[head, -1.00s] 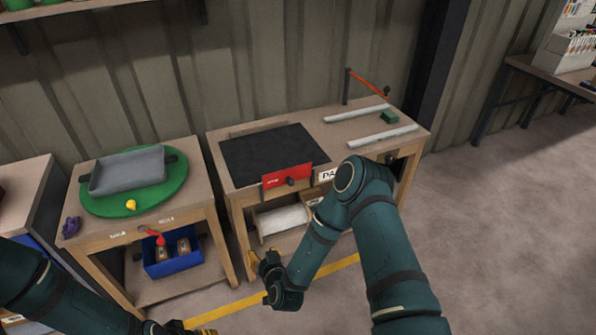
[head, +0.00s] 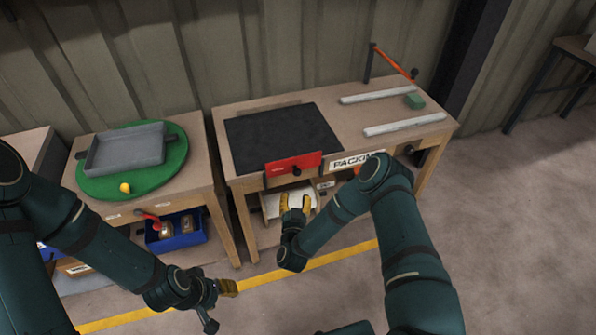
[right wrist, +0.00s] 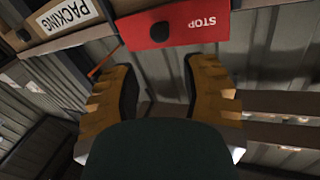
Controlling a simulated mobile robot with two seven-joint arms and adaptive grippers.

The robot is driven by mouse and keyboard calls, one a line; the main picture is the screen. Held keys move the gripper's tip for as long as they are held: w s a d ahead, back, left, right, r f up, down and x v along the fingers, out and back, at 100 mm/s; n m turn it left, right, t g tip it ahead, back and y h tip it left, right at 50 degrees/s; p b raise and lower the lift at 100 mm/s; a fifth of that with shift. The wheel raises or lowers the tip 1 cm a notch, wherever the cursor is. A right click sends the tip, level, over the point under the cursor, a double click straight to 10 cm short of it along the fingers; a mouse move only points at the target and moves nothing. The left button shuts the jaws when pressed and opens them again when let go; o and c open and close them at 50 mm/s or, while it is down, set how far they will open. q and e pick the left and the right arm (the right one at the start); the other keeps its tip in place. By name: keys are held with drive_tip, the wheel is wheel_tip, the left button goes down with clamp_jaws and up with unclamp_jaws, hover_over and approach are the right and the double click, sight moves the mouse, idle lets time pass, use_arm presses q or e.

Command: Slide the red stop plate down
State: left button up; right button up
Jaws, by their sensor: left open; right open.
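The red stop plate (head: 293,165) with a dark round knob (head: 296,171) stands upright at the front edge of the packing bench, beside the black mat. In the right wrist view the red plate (right wrist: 190,22) shows its STOP lettering and the knob (right wrist: 160,31). My right gripper (head: 295,200) is open and empty, below and in front of the plate; its yellow fingers (right wrist: 160,85) point at the plate without touching it. My left gripper (head: 222,290) is low at the left, away from the plate; its fingers are partly seen and it is open.
The packing bench (head: 240,170) holds a black mat (head: 285,135), two pale rails (head: 404,124) and a green block (head: 414,101). A left bench has a green turntable (head: 175,180) with a grey tray (head: 125,150). A blue bin (head: 177,240) sits under it.

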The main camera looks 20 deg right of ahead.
sight(297, 175)
drive_tip(key=b+x, duration=0.2)
drive_tip(key=x, duration=0.9)
drive_tip(key=shift+w+d, duration=0.1)
drive_tip(key=shift+w, duration=0.25)
drive_tip(key=shift+c, duration=0.3)
